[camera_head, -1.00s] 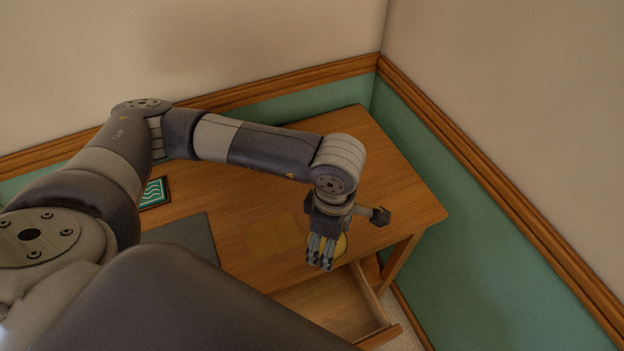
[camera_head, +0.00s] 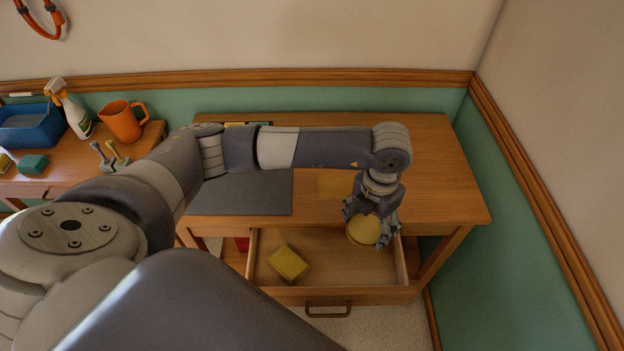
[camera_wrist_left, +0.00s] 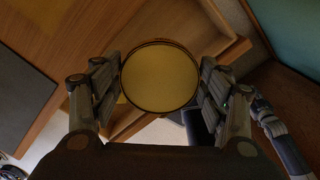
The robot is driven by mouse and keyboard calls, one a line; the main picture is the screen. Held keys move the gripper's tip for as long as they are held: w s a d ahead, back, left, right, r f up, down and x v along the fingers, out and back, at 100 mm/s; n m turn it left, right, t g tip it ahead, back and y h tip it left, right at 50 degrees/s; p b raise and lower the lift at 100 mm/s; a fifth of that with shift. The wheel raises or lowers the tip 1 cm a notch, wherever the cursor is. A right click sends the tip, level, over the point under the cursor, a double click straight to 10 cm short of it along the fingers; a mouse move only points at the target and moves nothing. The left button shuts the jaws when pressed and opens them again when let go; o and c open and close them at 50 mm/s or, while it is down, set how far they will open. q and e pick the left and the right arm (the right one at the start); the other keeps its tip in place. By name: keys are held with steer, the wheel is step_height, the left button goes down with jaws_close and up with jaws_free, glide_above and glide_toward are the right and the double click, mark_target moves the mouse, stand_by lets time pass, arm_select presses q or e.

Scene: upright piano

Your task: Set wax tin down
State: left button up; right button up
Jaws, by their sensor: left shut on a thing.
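The wax tin is a round yellow-topped tin (camera_head: 364,230), held in my left gripper (camera_head: 371,222). In the left wrist view the tin (camera_wrist_left: 160,77) sits between both fingers of the left gripper (camera_wrist_left: 160,85), its round face towards the camera. In the head view the tin appears over the right end of the open drawer (camera_head: 330,262), near the front edge of the wooden desk (camera_head: 440,180). How high it is above the drawer is hard to tell.
A yellow block (camera_head: 289,263) lies in the drawer's left part. A dark mat (camera_head: 245,192) and a yellow square (camera_head: 336,187) lie on the desktop. At the left, another table holds a blue bin (camera_head: 28,130), a spray bottle (camera_head: 75,115) and an orange mug (camera_head: 122,122).

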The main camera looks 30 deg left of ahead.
arm_select(q)
steer(key=shift+s+f, duration=0.15)
step_height(320, 180, down, 6)
steer(key=p, duration=0.2)
glide_above(356, 264)
steer(key=shift+n, duration=0.3)
step_height(356, 264, down, 7)
steer(key=shift+r, duration=0.15)
steer(key=shift+f, duration=2.6)
arm_select(e)
steer(key=shift+w+a+r, duration=0.2)
steer(key=shift+a+r, duration=0.05)
steer(key=shift+r, duration=0.4)
steer(key=shift+w+a+r, duration=0.2)
steer(key=shift+a+r, duration=0.05)
steer(key=shift+r, duration=0.35)
arm_select(q)
steer(key=shift+f, duration=0.1)
arm_select(e)
steer(key=shift+f, duration=0.1)
